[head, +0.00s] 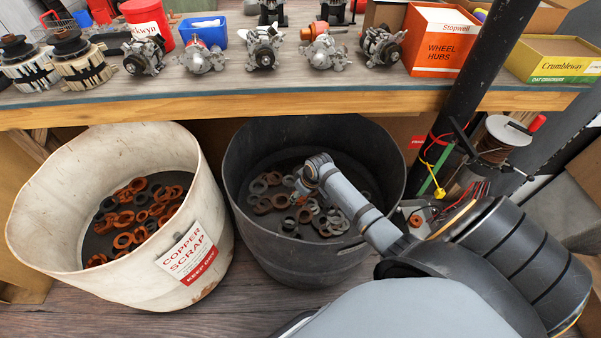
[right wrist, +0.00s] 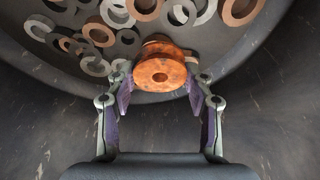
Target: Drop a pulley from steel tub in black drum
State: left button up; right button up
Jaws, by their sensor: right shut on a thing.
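My right gripper (right wrist: 161,90) is shut on a rusty orange pulley (right wrist: 160,74) with a hole in its middle. In the right wrist view the pulley is between the two fingertips, above loose rings on the floor of the black drum (right wrist: 265,110). In the head view the black drum (head: 240,200) stands under the bench, and my right arm (head: 350,205) reaches over its rim with the wrist inside its opening. The fingers and the held pulley are hidden or too small to tell there. I cannot make out a steel tub. My left gripper is not in view.
A white tub (head: 40,220) labelled "Copper Scrap" stands left of the drum with copper rings inside. Grey and rusty rings (head: 262,203) lie in the drum. The bench edge (head: 200,109) runs behind both. A dark post (head: 480,70) with wires stands at right.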

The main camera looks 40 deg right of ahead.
jog(key=o, duration=1.4)
jog(key=v, duration=1.2)
jog(key=shift+w, duration=0.1)
